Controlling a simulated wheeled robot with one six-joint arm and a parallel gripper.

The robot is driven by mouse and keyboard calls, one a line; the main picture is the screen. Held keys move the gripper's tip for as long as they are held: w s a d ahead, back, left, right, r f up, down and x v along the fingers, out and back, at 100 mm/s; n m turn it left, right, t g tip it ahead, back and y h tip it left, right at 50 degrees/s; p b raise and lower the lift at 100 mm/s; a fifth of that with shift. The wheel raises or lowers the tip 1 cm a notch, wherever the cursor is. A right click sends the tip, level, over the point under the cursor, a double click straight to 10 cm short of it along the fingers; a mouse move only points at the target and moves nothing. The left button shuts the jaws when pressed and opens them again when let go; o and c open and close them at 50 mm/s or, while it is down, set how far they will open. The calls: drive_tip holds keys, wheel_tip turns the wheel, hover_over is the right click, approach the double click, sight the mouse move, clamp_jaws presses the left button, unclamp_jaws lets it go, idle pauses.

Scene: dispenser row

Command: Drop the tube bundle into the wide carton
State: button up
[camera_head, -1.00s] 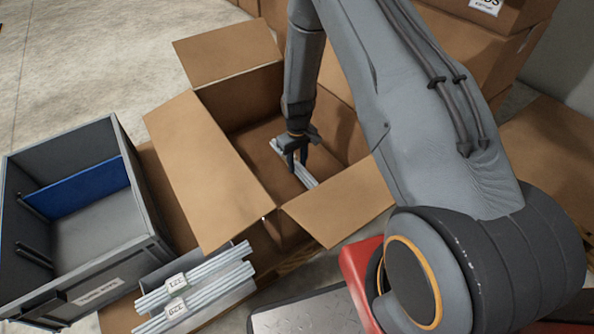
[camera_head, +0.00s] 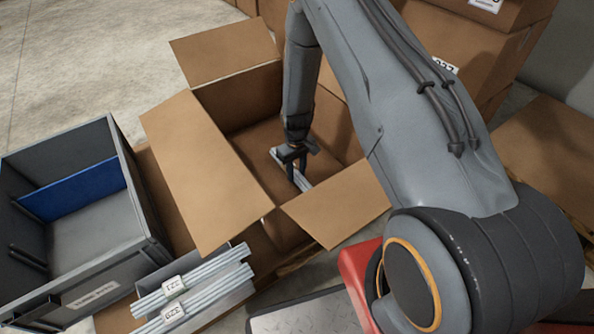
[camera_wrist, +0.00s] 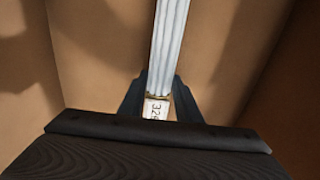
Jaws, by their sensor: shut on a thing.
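The wide carton (camera_head: 205,190) stands open in the middle of the head view, its flaps spread outward. My gripper (camera_head: 297,175) reaches down inside it. The gripper is shut on a tube bundle (camera_head: 305,184) of pale grey tubes. In the wrist view the bundle (camera_wrist: 168,45) runs away from the fingers (camera_wrist: 158,100), with a white label partly visible between them. The brown carton walls surround it there. Whether the bundle touches the carton floor cannot be told.
A grey bin (camera_head: 150,252) with a blue divider (camera_head: 75,190) stands at left. Two more labelled tube bundles (camera_head: 205,280) lie in a holder in front of the carton. Stacked closed boxes (camera_head: 470,50) stand behind at right. Another brown box (camera_head: 550,145) is at far right.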

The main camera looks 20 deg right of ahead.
drive_tip(key=o, duration=1.1)
drive_tip(key=shift+o, duration=0.2)
